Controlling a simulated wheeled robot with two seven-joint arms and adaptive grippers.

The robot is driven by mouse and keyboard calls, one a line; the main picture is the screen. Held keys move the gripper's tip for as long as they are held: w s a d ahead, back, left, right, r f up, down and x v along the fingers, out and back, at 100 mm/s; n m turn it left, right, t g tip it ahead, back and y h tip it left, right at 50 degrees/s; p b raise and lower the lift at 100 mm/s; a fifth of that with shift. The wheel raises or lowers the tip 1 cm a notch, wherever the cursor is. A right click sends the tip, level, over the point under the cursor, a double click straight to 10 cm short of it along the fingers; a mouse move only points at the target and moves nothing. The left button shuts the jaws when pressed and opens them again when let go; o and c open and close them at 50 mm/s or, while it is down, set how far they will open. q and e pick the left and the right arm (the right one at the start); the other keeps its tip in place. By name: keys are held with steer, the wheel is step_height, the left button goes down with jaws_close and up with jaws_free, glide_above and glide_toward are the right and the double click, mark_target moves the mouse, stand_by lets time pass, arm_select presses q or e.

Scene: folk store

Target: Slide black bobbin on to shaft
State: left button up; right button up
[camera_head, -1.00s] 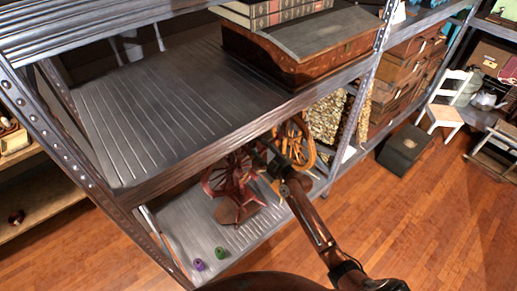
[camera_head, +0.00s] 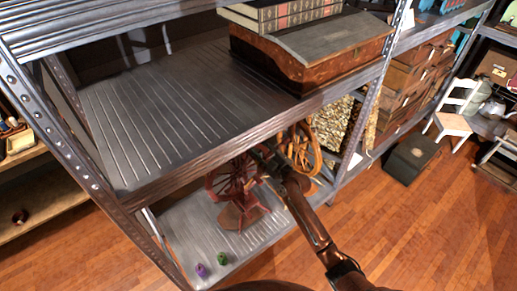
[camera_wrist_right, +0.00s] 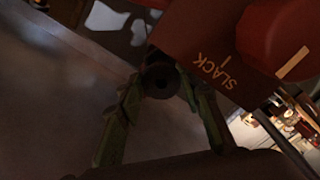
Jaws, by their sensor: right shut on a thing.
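My right gripper (camera_head: 266,158) is at the red-brown spinning wheel (camera_head: 236,180) on the lower shelf. In the right wrist view my right gripper (camera_wrist_right: 163,100) is shut on the black bobbin (camera_wrist_right: 159,80), a dark round piece with a hole facing the camera. The bobbin is beside a brown wooden part (camera_wrist_right: 215,50) marked "SLACK", with a red rounded part next to it. I cannot tell whether the bobbin touches these parts. The shaft cannot be made out. The bobbin is hidden in the head view. My left gripper is out of view.
A purple bobbin (camera_head: 201,270) and a green bobbin (camera_head: 222,259) stand on the lower shelf (camera_head: 180,233) near its front left. A yellow-brown wheel (camera_head: 300,150) stands behind my right gripper. The upper shelf (camera_head: 160,115) hangs over the spinning wheel.

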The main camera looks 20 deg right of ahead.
steer(key=shift+b+x, duration=0.45)
steer(key=shift+x, duration=0.7)
steer(key=o, duration=1)
steer(key=v, duration=1.2)
